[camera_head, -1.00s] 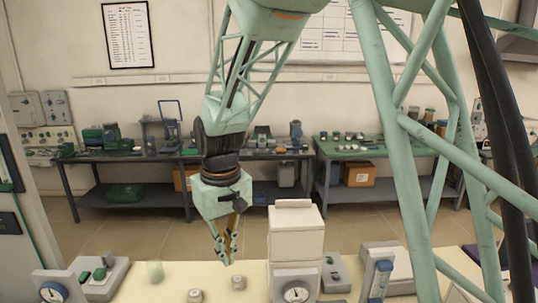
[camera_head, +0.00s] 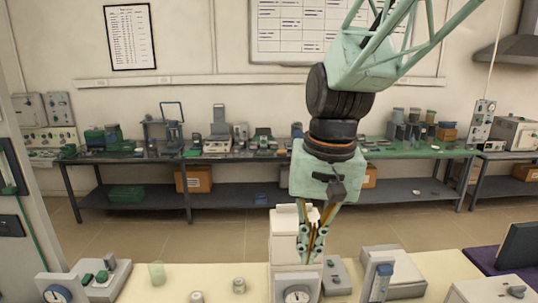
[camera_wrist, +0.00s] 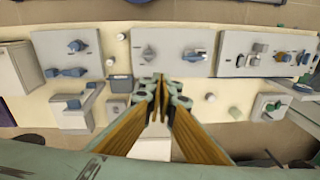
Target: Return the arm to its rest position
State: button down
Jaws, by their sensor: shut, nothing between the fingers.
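My gripper (camera_head: 309,250) hangs pointing down in the head view, in front of a white box-shaped unit (camera_head: 284,222) with a round dial. Its fingers are together and hold nothing. In the wrist view, the closed fingertips (camera_wrist: 161,88) are at the centre, above the cream bench (camera_wrist: 210,98). The fingers cover part of the white unit in the head view. I cannot tell the exact gap between the fingertips and the bench top.
The cream bench carries a translucent cup (camera_head: 157,274), small round pieces (camera_head: 239,285), a device with green knobs (camera_head: 101,277) and a blue-handled device (camera_head: 381,278). A dark screen (camera_head: 518,246) is at the right. Equipment tables (camera_head: 125,157) stand along the back wall.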

jog(key=s+d+f+t+b, duration=0.1)
jog(key=s+d+b, duration=0.4)
jog(key=s, duration=0.6)
jog(key=s+d+f+t+b, duration=0.2)
jog(key=s+d+b, duration=0.4)
jog(key=s, duration=0.6)
jog(key=shift+d+f+n+h, duration=0.4)
jog(key=shift+d+f, duration=0.15)
jog(key=shift+d, duration=0.55)
jog(key=shift+w, duration=0.1)
